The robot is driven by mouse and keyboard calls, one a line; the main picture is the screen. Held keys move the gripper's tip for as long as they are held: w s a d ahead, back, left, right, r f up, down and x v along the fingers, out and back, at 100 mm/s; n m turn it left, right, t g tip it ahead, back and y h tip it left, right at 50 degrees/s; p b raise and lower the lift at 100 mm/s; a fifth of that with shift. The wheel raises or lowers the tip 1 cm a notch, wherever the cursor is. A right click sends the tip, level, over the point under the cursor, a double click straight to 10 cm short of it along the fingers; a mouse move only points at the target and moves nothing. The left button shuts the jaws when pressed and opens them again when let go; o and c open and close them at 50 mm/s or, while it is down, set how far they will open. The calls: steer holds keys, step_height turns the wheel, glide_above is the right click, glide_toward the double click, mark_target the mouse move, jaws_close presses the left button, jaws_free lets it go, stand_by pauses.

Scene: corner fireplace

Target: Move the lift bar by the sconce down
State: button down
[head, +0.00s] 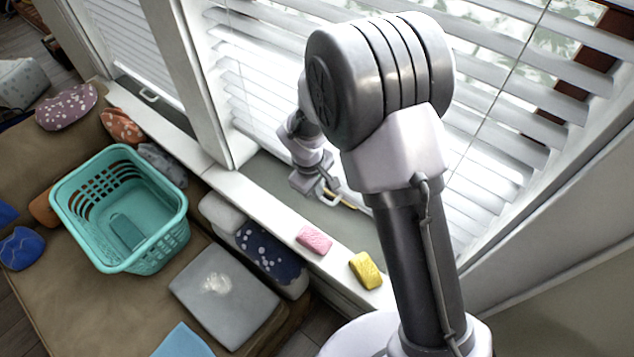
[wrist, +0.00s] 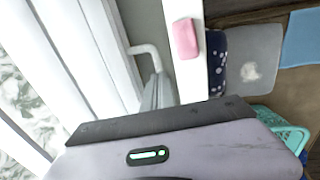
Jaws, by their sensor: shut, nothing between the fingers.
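A white bent lift bar (wrist: 147,52) shows in the wrist view, on the window side of the sill. My gripper (wrist: 158,85) is shut and empty, with its fingertips close below the bar's bent end; I cannot tell whether they touch. In the head view my gripper (head: 326,190) is low in front of the right window, just above the sill, beside a small pale loop that may be the same bar. Another white lift bar (head: 148,95) sits at the foot of the left window, well away from my gripper. No sconce is visible.
White blinds (head: 260,75) cover the windows close to my arm. A pink block (head: 314,239) and a yellow block (head: 366,270) lie on the white sill (head: 225,185). A teal basket (head: 120,262) and cushions occupy the bench below.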

step_height(320, 180, down, 13)
steer(key=b, duration=0.7)
steer(key=shift+r, duration=0.15)
step_height(320, 180, up, 14)
steer(key=s+a+p, duration=0.1)
steer(key=a+p, duration=0.1)
steer(key=p, duration=0.6)
step_height(320, 180, down, 14)
steer(key=w+d+b, duration=0.1)
steer(key=b, duration=0.5)
steer(key=shift+w, duration=0.35)
steer(key=shift+d+r, duration=0.1)
